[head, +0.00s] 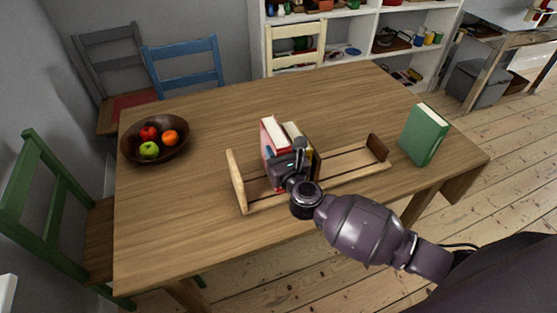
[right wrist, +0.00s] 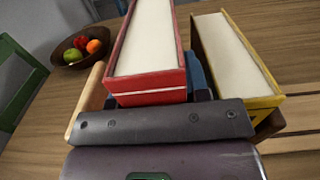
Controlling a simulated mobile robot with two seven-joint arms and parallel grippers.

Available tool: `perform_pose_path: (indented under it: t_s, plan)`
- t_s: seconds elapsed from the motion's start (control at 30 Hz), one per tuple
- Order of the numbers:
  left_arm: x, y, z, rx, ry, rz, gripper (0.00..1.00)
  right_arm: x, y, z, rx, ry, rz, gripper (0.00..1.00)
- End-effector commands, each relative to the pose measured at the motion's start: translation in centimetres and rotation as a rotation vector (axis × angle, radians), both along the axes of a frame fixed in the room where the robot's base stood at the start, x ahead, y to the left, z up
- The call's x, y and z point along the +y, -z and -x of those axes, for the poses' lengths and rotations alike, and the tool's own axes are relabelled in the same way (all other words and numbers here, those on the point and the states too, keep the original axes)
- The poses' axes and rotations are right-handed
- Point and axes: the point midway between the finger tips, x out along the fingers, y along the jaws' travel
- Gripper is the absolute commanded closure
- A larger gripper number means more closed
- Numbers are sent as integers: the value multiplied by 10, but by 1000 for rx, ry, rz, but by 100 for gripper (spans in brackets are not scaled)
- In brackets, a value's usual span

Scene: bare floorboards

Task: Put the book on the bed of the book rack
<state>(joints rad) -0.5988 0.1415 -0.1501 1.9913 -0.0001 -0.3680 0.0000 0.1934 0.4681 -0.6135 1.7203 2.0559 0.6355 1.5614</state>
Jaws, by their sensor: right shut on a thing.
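The wooden book rack (head: 238,182) stands on the table, with a pale left end, a darker right end and rails between. A red book (head: 268,128) is upright at its left part, and it fills the middle of the right wrist view (right wrist: 148,85). My right gripper (head: 284,163) is shut on the red book, with a finger on each side. Whether its lower edge touches the rack's bed is hidden. A yellow book (right wrist: 240,60) stands just right of it, apart at the top. A green book (head: 425,134) stands upright on the table right of the rack. My left gripper is out of view.
A brown bowl (head: 128,150) with several fruits sits at the table's left. The wooden table (head: 200,235) is otherwise clear. Green (head: 65,190), blue (head: 183,82) and other chairs surround it. A white shelf (head: 395,20) stands behind. The rack's right half is empty.

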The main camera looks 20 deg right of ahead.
Motion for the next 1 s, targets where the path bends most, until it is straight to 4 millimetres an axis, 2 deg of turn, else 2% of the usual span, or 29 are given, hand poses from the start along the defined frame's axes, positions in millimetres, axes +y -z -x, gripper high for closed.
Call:
perform_pose_path:
  t_s: [0.1, 0.2, 0.7, 0.73, 0.8, 1.0]
  plan:
    - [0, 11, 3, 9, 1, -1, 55, 0, 20, 0, 1, 0, 2, 100]
    - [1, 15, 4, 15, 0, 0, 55, 0, 27, 0, 0, 0, 0, 100]
    - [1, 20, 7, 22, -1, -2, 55, 0, 33, 0, -2, 0, -1, 100]
    - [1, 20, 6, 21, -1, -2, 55, 0, 34, 0, 1, 0, 0, 54]
    - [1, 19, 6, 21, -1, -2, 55, 0, 33, 0, 1, 0, 0, 47]
    - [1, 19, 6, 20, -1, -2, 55, 0, 33, 0, 1, 0, 0, 47]
